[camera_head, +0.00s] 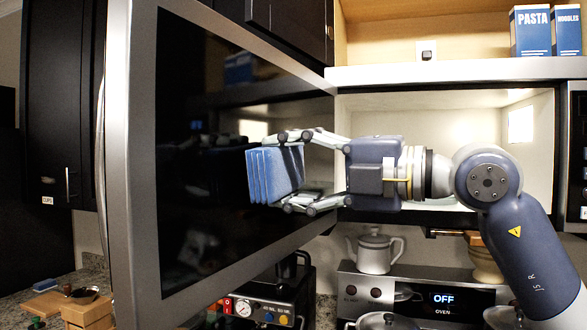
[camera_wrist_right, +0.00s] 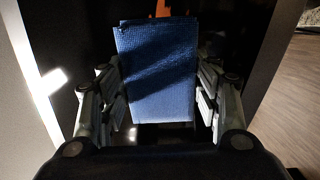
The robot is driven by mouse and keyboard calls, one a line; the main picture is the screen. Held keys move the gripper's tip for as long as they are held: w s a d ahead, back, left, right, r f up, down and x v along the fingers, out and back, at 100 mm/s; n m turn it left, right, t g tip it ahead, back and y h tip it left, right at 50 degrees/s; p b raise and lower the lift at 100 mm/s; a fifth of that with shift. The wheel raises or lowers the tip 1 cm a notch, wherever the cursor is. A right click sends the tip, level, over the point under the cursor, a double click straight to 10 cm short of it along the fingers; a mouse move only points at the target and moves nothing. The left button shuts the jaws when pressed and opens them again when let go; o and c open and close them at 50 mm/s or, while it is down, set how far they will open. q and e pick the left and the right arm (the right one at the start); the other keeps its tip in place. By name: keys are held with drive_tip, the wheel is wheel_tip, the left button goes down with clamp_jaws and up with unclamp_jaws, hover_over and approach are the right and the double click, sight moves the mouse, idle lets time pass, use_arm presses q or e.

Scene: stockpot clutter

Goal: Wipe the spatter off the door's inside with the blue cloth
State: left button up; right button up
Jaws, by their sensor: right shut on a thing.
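The open door (camera_head: 215,200) stands at the left of the head view, its dark glossy inside facing right, with a light metal frame. My right gripper (camera_head: 287,172) is shut on the folded blue cloth (camera_head: 272,176) and holds it upright by the door's dark panel. I cannot tell whether the cloth touches the panel. The cloth (camera_wrist_right: 158,75) also fills the middle of the right wrist view, between the fingers (camera_wrist_right: 158,95). An orange patch, likely the spatter (camera_wrist_right: 163,9), shows just beyond the cloth's top edge; the cloth may hide more of it. My left gripper is out of view.
The lit, open cavity (camera_head: 440,112) lies behind my right arm. Below it are a pale teapot (camera_head: 375,250) and an oven panel (camera_head: 425,296). A dark machine with a gauge (camera_head: 262,305) stands under the door. Blue boxes (camera_head: 530,32) stand on the upper shelf.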

drive_tip(key=shift+x, duration=1.1)
idle(0.5)
drive_tip(key=shift+w, duration=0.1)
